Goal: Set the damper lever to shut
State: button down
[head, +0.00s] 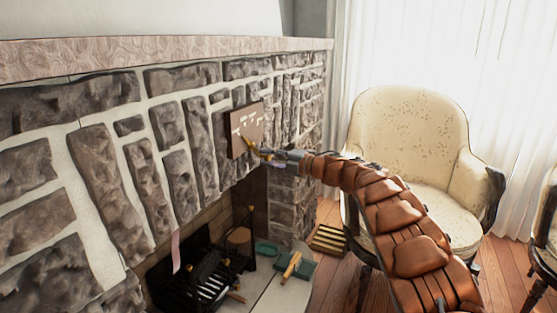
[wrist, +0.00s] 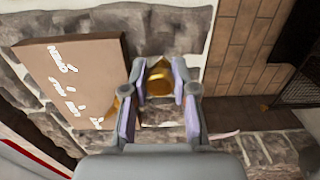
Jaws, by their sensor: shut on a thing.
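A brown plate (head: 246,122) with white markings is mounted on the stone chimney front, above the right side of the fireplace opening. In the wrist view the plate (wrist: 72,72) lies left of my fingers; its markings are too small to read. The brass damper lever (head: 250,146) slants across the plate's lower part. My gripper (head: 265,155) is at the lever's lower end. In the wrist view my gripper (wrist: 160,70) is shut on the lever's brass end (wrist: 158,82), which shows between the two fingers. More brass shows behind the left finger.
The fireplace opening below holds a black grate (head: 205,280). Green and wooden items lie on the hearth. A cream armchair (head: 405,135) stands to the right, close beside my arm. The stone wall is close behind the plate.

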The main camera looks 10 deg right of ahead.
jog(key=shift+r, duration=0.1)
dwell(0.3)
jog(key=c, duration=0.9)
grip_release()
jog(key=shift+s+d, duration=0.3)
jog(key=shift+d, duration=0.25)
jog(key=v, duration=1)
jog(key=shift+s+d, duration=0.25)
jog(key=shift+s, duration=0.05)
